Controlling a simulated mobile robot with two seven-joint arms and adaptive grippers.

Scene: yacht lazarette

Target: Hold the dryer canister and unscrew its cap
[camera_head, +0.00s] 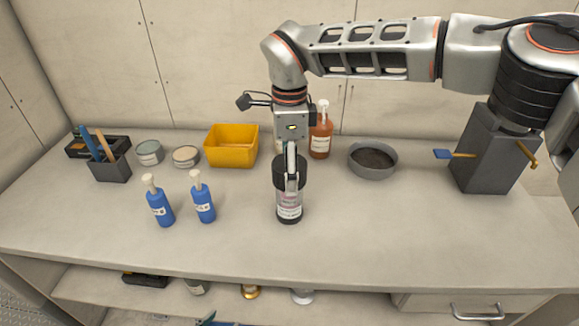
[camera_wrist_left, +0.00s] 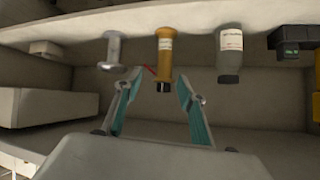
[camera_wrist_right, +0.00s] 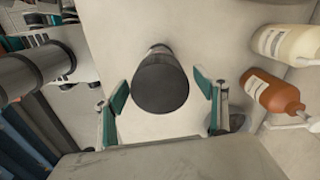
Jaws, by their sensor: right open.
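The dryer canister (camera_head: 289,210) stands upright on the bench, with a pale label and a wide dark cap (camera_head: 289,168). My right gripper (camera_head: 292,182) points down over it. In the right wrist view the dark round cap (camera_wrist_right: 161,86) lies between the open fingers of my right gripper (camera_wrist_right: 163,90), with a visible gap on each side. My left gripper (camera_wrist_left: 158,80) is open and empty in the left wrist view, in front of the shelf under the bench.
Two blue pump bottles (camera_head: 203,197) stand left of the canister. A yellow bin (camera_head: 232,146), an amber bottle (camera_head: 320,138) and a grey bowl (camera_head: 373,160) stand behind. Small containers, including a yellow one (camera_wrist_left: 165,47), stand on the lower shelf. The front right benchtop is clear.

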